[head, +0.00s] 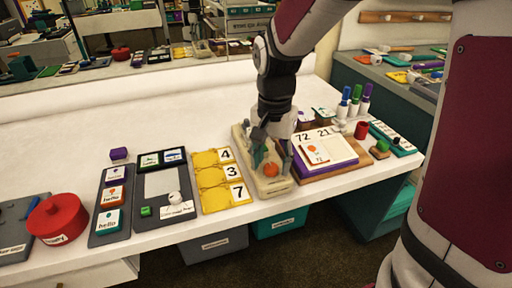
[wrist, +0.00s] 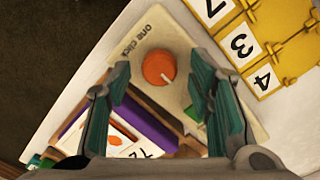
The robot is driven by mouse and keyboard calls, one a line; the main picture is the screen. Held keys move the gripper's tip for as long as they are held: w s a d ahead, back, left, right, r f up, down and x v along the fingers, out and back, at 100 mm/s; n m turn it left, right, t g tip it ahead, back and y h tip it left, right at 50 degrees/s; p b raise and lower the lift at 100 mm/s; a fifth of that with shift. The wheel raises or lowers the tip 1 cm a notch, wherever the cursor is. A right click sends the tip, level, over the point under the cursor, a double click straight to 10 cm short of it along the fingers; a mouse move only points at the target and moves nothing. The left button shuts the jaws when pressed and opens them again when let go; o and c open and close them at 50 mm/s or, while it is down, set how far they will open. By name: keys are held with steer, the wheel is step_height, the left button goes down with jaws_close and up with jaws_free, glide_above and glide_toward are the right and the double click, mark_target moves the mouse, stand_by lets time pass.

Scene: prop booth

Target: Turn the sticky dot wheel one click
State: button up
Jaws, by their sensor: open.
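The sticky dot wheel is a round orange knob (head: 270,169) with a small pale mark, on a cream board (head: 272,187). In the wrist view the orange knob (wrist: 158,67) shows whole, and the board (wrist: 187,40) bears the words "one click". My gripper (head: 271,152) is over the board, pointing down. In the wrist view its two teal-padded fingers (wrist: 160,80) are wide apart, one on each side of the knob, with a gap on both sides. The gripper is open and empty. I cannot tell how high the fingertips are above the board.
Right of the board a purple pad with number cards (head: 330,150) lies on a wooden tray. Yellow number cards (head: 212,180) lie close on the left. Markers (head: 355,100) stand behind on the right. A red round tin (head: 58,218) is far left. The table's back left is clear.

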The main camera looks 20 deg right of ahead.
steer(key=shift+f, duration=0.3)
jaws_close()
steer(key=shift+n, duration=0.3)
